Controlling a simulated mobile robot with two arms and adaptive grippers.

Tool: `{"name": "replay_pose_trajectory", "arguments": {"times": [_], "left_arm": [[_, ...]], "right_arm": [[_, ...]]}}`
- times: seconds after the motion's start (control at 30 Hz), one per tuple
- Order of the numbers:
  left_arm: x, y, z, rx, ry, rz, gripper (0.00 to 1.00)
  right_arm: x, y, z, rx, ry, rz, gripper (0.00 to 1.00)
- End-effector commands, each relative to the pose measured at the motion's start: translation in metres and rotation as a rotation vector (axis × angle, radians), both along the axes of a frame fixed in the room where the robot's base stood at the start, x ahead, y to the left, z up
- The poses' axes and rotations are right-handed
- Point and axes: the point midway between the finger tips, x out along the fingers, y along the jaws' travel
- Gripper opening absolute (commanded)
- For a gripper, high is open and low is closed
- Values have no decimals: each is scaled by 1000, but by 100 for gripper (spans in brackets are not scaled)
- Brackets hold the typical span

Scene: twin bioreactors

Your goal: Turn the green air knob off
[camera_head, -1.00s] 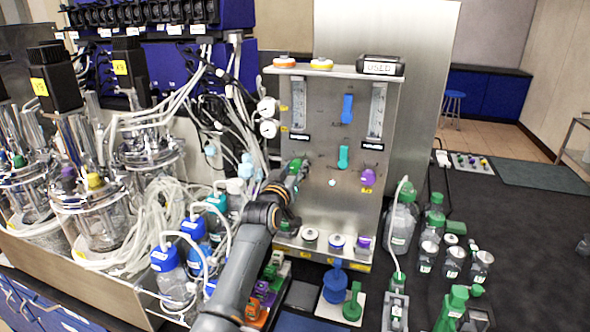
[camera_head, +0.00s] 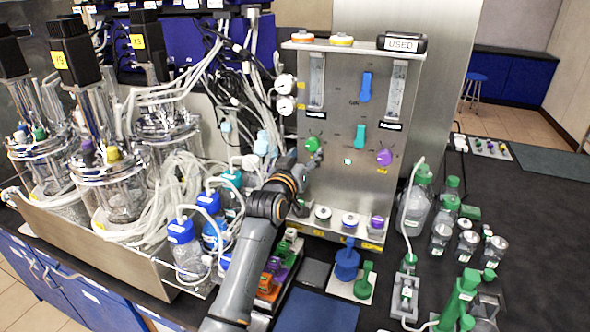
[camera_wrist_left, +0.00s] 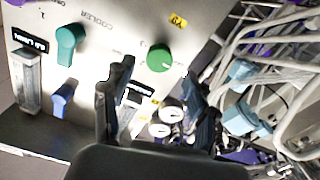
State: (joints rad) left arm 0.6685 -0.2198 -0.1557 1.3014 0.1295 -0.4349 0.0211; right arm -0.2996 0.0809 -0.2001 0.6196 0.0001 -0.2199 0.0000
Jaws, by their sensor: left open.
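The round green knob (camera_head: 312,144) is on the left side of the upright metal panel (camera_head: 336,185). In the left wrist view, the green knob (camera_wrist_left: 159,58) shows ahead, between and beyond the fingertips. My left gripper (camera_head: 313,161) is just below the knob in the head view, close to the panel. Its jaws (camera_wrist_left: 158,74) are open and empty, with a finger on each side; contact with the knob does not show. My right gripper is not in view.
A teal lever (camera_head: 361,134), a blue lever (camera_head: 365,87) and a purple knob (camera_head: 384,157) are on the same panel. Round gauges (camera_head: 285,94) and many tubes crowd its left side. Capped bottles (camera_head: 180,240) stand near my left arm.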

Motion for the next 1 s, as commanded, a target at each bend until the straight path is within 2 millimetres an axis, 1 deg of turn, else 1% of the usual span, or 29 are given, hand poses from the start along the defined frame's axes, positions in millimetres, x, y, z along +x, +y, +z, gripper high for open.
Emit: {"name": "replay_pose_trajectory", "arguments": {"times": [0.1,0.3,0.5,0.67,1.0], "left_arm": [[-18,6,-1,0,1,0,58],[-46,14,-1,0,2,-1,58],[-64,21,-1,-1,2,0,58],[-70,22,-1,-1,3,-2,58],[-70,22,-1,-1,3,-2,58]], "right_arm": [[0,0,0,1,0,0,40],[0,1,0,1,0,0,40],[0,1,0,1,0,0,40],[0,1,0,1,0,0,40],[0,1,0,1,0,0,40]]}}
